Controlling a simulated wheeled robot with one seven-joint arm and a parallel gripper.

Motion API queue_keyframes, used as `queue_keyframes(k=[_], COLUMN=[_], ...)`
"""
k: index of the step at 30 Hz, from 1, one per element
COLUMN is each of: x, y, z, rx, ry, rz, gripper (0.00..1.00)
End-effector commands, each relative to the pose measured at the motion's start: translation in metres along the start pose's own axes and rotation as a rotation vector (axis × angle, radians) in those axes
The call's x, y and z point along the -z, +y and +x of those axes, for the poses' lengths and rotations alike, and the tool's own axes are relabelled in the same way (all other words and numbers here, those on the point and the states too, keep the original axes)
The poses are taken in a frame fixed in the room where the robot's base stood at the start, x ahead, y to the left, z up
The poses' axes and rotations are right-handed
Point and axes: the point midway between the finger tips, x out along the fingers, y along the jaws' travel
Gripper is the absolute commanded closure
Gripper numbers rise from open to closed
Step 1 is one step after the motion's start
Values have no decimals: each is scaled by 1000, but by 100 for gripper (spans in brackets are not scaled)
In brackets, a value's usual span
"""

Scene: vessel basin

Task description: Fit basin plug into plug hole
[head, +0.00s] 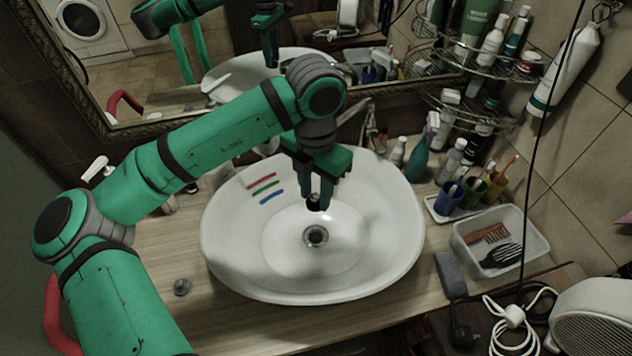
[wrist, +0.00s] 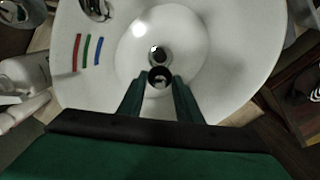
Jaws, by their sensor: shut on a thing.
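My gripper (head: 316,203) is above the white basin, its two fingers pointing down. It is shut on the basin plug (wrist: 160,78), a small dark round piece with a lighter middle, between the fingertips. In the head view the plug (head: 315,201) is a small dark shape, partly hidden by the fingers. The plug hole (head: 316,236), a metal-rimmed dark opening in the basin floor, is uncovered. In the wrist view the plug hole (wrist: 158,55) shows just beyond the held plug. The plug appears above the basin floor and apart from the hole.
The basin (head: 230,265) has red, green and blue stripes on its inner left wall. A tap (head: 370,128) stands behind it. Bottles and cups (head: 450,196) crowd the right side, beside a clear tray (head: 465,250). A small metal piece (head: 182,287) lies on the counter at left.

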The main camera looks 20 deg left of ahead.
Motion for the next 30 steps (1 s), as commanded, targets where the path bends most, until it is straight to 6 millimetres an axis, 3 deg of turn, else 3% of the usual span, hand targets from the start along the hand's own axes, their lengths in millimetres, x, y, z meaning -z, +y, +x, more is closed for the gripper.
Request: queue_keyframes(k=[13, 28, 29, 30], x=[0, -1, -1, -1], y=[-1, -1, -1, -1], z=[41, 50, 50, 50], rx=[0, 0, 0, 0], ry=[1, 0, 0, 0], rz=[3, 4, 4, 4], gripper=[90, 90, 64, 54])
